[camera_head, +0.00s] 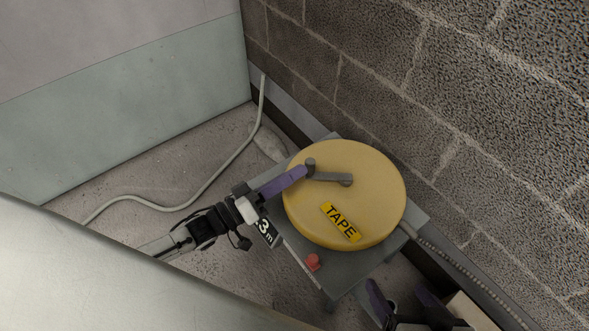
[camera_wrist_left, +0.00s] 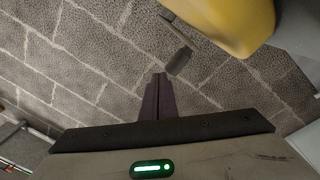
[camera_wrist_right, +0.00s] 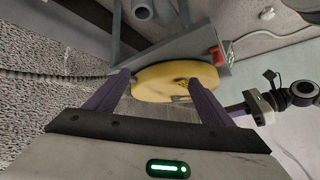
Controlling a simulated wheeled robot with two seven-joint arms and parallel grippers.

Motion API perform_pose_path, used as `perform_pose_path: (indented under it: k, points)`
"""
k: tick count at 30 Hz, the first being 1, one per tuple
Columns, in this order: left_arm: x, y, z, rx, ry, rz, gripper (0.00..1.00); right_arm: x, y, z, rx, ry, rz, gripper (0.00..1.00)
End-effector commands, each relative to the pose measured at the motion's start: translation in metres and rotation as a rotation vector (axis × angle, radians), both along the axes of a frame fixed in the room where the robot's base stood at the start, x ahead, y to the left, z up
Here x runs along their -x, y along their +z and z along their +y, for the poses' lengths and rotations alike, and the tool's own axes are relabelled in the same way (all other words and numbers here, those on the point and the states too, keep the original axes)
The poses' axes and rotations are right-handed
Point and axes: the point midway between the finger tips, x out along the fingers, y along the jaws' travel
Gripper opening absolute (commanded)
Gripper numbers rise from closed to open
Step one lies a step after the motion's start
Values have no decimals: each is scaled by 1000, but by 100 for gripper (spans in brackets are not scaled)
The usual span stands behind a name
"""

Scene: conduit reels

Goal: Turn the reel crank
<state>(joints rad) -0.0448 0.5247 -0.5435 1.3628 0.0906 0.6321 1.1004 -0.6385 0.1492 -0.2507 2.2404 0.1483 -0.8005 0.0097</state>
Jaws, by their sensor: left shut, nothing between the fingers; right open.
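A round yellow reel (camera_head: 375,215) with a black-on-yellow TAPE label (camera_head: 341,222) lies on a grey stand. Its grey crank (camera_head: 332,177) runs from a hub near the middle to an upright knob (camera_head: 310,165) at the upper left. My left gripper (camera_head: 304,171) is shut and empty, its purple fingertips close beside the knob. The left wrist view shows the grey knob (camera_wrist_left: 179,61) just beyond the shut fingers (camera_wrist_left: 159,80); contact is unclear. My right gripper (camera_head: 402,286) is open below the stand. The right wrist view shows the yellow reel (camera_wrist_right: 160,75) beyond its spread fingers.
A red button (camera_head: 313,262) sits on the stand's front corner (camera_head: 345,285). A block wall (camera_head: 400,75) rises close behind the reel. A ribbed conduit (camera_head: 470,275) runs off to the lower right. A pale cable (camera_head: 215,180) lies on the floor at left.

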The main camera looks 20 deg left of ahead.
Motion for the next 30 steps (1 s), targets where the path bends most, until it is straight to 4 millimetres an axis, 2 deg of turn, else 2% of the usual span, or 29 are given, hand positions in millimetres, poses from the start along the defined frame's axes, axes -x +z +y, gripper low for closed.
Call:
perform_pose_path:
  k: [1,6,10,14,20,30]
  points:
    - [-3,-7,9,73,-43,63,0,-3,-7,3,1,13,7,75]
    - [-7,-19,48,351,-112,330,0,-4,-15,12,5,63,41,75]
    - [-8,-25,78,498,-110,481,0,-4,-17,17,7,91,61,75]
    - [-9,-27,94,573,-99,553,0,-3,-18,19,10,103,70,75]
    - [-21,-28,87,594,-97,565,0,-4,-16,21,-2,105,61,75]
    - [-74,-29,44,593,-99,564,0,-9,-7,31,-66,105,11,75]
